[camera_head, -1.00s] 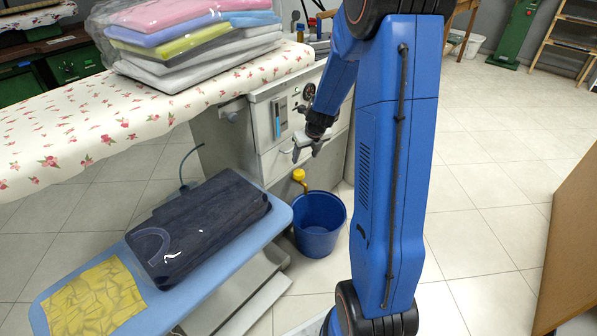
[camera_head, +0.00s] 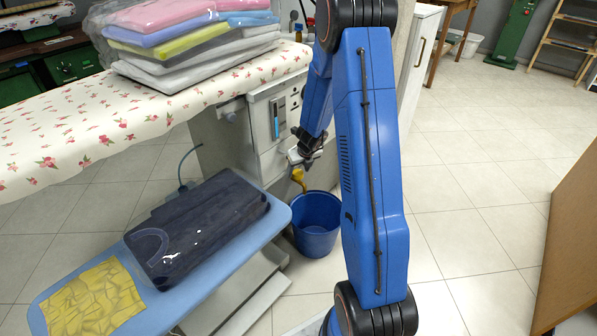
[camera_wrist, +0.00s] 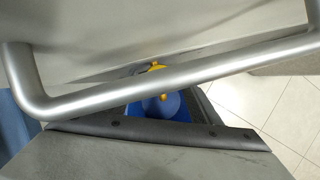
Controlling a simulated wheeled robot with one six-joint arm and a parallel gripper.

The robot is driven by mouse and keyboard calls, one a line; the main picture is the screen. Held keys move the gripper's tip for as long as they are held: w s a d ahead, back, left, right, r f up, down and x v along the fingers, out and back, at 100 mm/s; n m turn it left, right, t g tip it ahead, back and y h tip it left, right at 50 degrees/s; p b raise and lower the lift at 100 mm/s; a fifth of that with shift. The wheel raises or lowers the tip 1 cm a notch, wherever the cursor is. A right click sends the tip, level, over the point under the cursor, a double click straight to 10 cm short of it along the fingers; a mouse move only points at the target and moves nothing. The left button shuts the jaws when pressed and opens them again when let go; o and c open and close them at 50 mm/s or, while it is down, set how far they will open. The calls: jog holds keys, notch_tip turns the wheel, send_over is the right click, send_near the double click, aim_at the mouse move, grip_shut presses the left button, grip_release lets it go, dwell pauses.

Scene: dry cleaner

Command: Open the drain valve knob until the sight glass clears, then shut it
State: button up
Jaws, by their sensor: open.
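The yellow drain valve knob (camera_head: 297,174) sits low on the front of the grey machine, above the blue bucket (camera_head: 316,228). The sight glass (camera_head: 275,118) is a narrow upright tube on the machine's front panel and looks blue. My gripper (camera_head: 303,158) is open, close above the knob in the head view; contact cannot be told. It partly covers the knob's upper side. In the wrist view, small yellow parts (camera_wrist: 158,67) and some blue of the bucket (camera_wrist: 184,110) show behind a silver bar. The gripper's fingers are not clear there.
The silver bar (camera_wrist: 180,75) crosses the wrist view close to the camera. A blue board (camera_head: 60,285) with a dark folded garment (camera_head: 200,228) lies left of the bucket. A flowered ironing surface (camera_head: 90,130) bears bagged clothes.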

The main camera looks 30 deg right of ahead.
jog(key=shift+w+f, duration=0.15)
jog(key=shift+f, duration=0.2)
jog(key=c, duration=1)
jog(key=shift+n, duration=0.3)
jog(key=shift+d+n+y, duration=0.15)
jog(key=shift+n+y, duration=0.45)
jog(key=shift+n, duration=0.6)
jog(key=n+g+y, duration=0.1)
jog(key=n, duration=0.3)
jog(key=shift+d, duration=0.1)
jog(key=shift+n+y, duration=0.3)
